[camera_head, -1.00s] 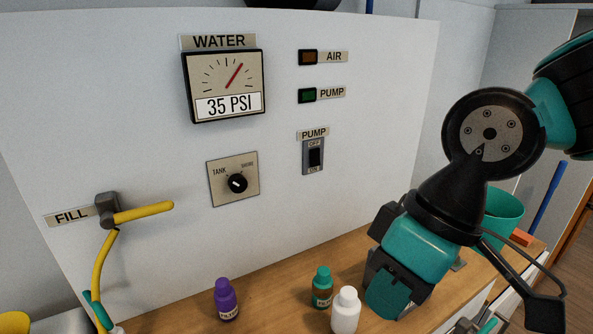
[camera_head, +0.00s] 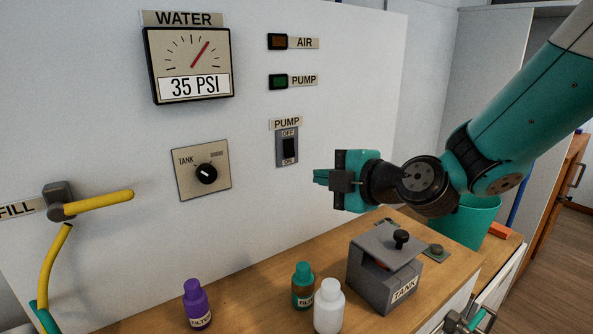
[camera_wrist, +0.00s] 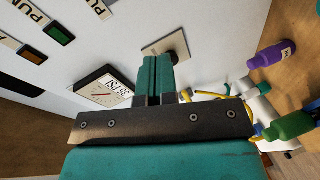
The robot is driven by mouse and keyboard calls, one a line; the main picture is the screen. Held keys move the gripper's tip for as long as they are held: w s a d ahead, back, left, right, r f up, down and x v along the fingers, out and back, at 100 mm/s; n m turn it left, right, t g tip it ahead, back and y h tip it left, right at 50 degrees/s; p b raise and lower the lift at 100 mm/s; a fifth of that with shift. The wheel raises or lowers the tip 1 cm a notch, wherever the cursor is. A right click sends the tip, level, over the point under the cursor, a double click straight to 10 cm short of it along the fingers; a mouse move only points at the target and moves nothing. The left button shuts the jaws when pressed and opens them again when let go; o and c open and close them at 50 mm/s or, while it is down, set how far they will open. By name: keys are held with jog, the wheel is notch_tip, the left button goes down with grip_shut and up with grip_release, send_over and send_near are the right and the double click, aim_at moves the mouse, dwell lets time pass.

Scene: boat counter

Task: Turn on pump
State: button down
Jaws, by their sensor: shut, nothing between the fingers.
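The pump switch (camera_head: 288,148) is a black rocker in a grey plate on the white panel, marked OFF above and ON below, under a PUMP label (camera_head: 286,123). Which way the rocker is pressed is too small to tell. The green PUMP indicator (camera_head: 279,81) sits above it and looks dark; it also shows in the wrist view (camera_wrist: 60,33). My gripper (camera_head: 318,177) is shut and empty, to the right of and a little below the switch, pointing left. Its shut teal fingers also show in the wrist view (camera_wrist: 155,78). The switch is not clearly visible there.
A water gauge (camera_head: 189,64) reads 35 PSI. A tank selector knob (camera_head: 206,174) and yellow fill lever (camera_head: 105,201) are to the left. Purple (camera_head: 195,301), teal (camera_head: 302,284) and white (camera_head: 329,307) bottles and a grey tank box (camera_head: 371,273) stand on the counter below.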

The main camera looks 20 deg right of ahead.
aim_at(291, 156)
jog(key=d, duration=0.1)
jog(key=w+d+t+h, duration=0.1)
jog(key=w+d+n+t, duration=0.1)
jog(key=shift+d+h, duration=0.25)
jog(key=shift+h, duration=0.15)
jog(key=p+x, duration=0.3)
jog(key=x, duration=0.1)
jog(key=p+x, duration=0.3)
jog(key=x, duration=0.1)
jog(key=p+x, duration=0.3)
jog(key=x, duration=0.1)
jog(key=shift+w+a+r, duration=0.1)
jog(key=shift+w+r, duration=0.1)
jog(key=shift+w, duration=0.2)
jog(key=shift+w+a+f+p, duration=0.15)
jog(key=shift+w+f+p, duration=0.15)
jog(key=shift+w, duration=0.25)
